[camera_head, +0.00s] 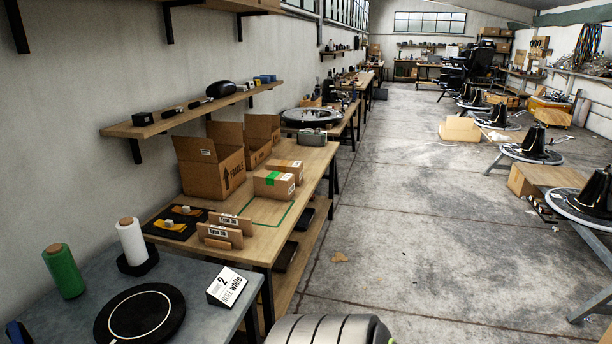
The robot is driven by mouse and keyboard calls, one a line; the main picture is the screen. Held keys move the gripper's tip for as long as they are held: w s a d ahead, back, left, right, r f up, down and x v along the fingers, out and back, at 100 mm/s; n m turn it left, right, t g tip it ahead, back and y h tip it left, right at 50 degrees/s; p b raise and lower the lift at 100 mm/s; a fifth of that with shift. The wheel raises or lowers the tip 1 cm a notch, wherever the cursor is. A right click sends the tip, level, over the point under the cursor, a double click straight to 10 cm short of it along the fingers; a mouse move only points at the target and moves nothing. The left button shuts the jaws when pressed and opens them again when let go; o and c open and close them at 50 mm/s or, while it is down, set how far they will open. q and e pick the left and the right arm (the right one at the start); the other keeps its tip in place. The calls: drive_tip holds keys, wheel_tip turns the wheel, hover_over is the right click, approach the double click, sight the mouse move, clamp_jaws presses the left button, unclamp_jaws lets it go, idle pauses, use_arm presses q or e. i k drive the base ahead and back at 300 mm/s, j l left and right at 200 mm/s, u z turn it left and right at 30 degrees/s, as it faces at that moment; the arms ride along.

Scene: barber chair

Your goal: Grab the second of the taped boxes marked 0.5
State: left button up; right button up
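Two small closed cardboard boxes sit close together on the wooden workbench (240,243). The nearer box (262,190) has a green tape strip over its top and a white label on its right side. The farther box (282,168) stands just behind it, with a tan-orange strip on top and a small white label. The label print is too small to read, so I cannot tell which is marked 0.5. Neither of my grippers is in view.
Type signs (218,232) and a black tray (165,229) are in front. A grey table (205,322) is nearest. The floor (400,200) at right is mostly clear.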

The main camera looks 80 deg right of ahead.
sight(296, 167)
drive_tip(key=z, duration=1.6)
